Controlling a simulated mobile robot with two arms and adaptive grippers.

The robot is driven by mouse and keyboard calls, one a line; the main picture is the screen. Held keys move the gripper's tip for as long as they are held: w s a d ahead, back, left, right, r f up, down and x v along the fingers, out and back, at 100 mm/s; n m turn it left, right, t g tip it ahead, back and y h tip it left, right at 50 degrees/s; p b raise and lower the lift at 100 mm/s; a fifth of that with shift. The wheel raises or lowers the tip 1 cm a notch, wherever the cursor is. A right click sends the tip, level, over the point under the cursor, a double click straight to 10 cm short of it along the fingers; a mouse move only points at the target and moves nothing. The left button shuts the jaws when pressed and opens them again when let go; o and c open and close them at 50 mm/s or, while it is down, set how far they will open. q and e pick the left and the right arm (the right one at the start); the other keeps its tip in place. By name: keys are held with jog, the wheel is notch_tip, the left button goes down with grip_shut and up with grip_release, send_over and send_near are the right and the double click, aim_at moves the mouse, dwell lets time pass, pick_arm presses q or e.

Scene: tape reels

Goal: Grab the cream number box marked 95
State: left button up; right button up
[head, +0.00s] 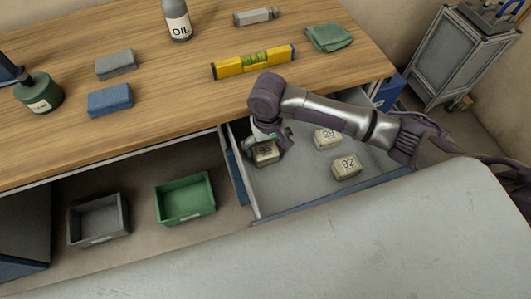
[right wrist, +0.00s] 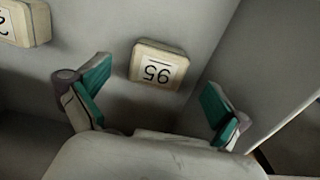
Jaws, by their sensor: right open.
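The cream number box marked 95 (head: 265,153) lies in the open drawer near its left wall. In the right wrist view the same box (right wrist: 158,65) shows its number upside down, ahead of and between my fingers. My right gripper (head: 270,137) is over the drawer right at the box and partly covers it in the head view. The right wrist view shows the gripper (right wrist: 155,100) open, with teal finger pads apart and nothing between them. My left gripper is not in view.
Cream boxes marked 29 (head: 327,138) and 92 (head: 346,167) lie to the right in the same drawer (head: 290,195). The wooden bench top (head: 180,110) overhangs behind, with a yellow level (head: 252,62) on it. Green (head: 185,198) and grey (head: 98,220) bins stand at lower left.

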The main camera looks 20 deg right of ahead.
aim_at(267, 154)
notch_tip(267, 154, down, 5)
jog(key=shift+r, duration=0.1)
jog(key=c, duration=1.2)
jog(key=shift+r, duration=0.1)
